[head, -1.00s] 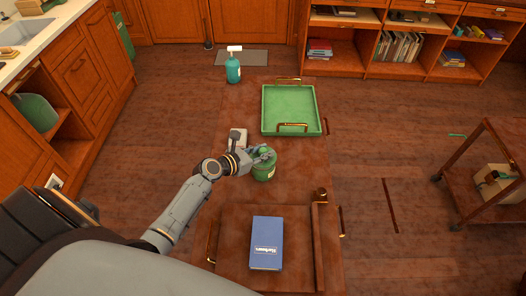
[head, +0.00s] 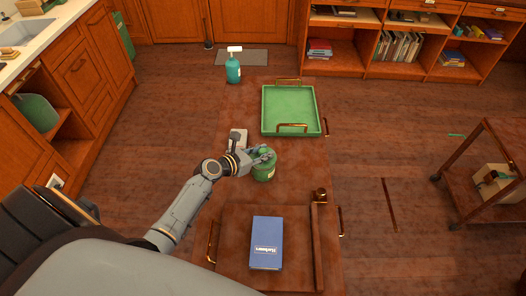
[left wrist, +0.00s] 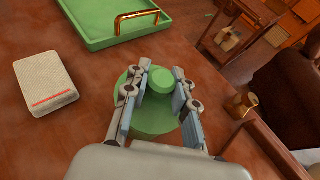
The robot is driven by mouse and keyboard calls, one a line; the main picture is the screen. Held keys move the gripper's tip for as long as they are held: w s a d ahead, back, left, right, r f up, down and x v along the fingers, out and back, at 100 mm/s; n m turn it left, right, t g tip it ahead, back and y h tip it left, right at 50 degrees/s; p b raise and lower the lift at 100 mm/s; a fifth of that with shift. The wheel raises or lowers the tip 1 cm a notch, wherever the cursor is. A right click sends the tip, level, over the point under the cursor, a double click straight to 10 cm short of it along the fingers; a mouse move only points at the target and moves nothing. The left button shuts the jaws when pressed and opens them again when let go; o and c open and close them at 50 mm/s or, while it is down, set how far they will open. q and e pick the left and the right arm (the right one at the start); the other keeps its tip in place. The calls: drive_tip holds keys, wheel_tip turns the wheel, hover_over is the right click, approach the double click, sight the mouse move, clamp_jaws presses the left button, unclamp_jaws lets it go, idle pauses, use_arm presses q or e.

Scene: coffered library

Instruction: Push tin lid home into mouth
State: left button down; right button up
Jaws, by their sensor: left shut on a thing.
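The green tin (head: 264,173) stands upright on the brown table, with a pale label on its side. Its green lid with a round knob (left wrist: 160,80) is at the top, over the mouth. I cannot tell how far into the mouth the lid sits. My left gripper (head: 263,154) comes in from the left above the tin and is shut on the lid's knob. In the left wrist view its fingers (left wrist: 160,90) straddle the knob, and the lid hides most of the tin. My right gripper is not in view.
A white box-like object (head: 238,138) is left of the tin. A green tray (head: 291,127) with brass handles lies behind it, and a teal spray bottle (head: 233,70) stands at the far left. A blue book (head: 266,243) lies in a brown tray (head: 302,262) in front.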

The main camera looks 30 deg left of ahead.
use_arm(q)
drive_tip(key=shift+f+b, duration=0.85)
drive_tip(key=shift+f, duration=0.15)
drive_tip(key=c, duration=1)
unclamp_jaws()
drive_tip(key=shift+s, duration=0.1)
drive_tip(key=v, duration=1.2)
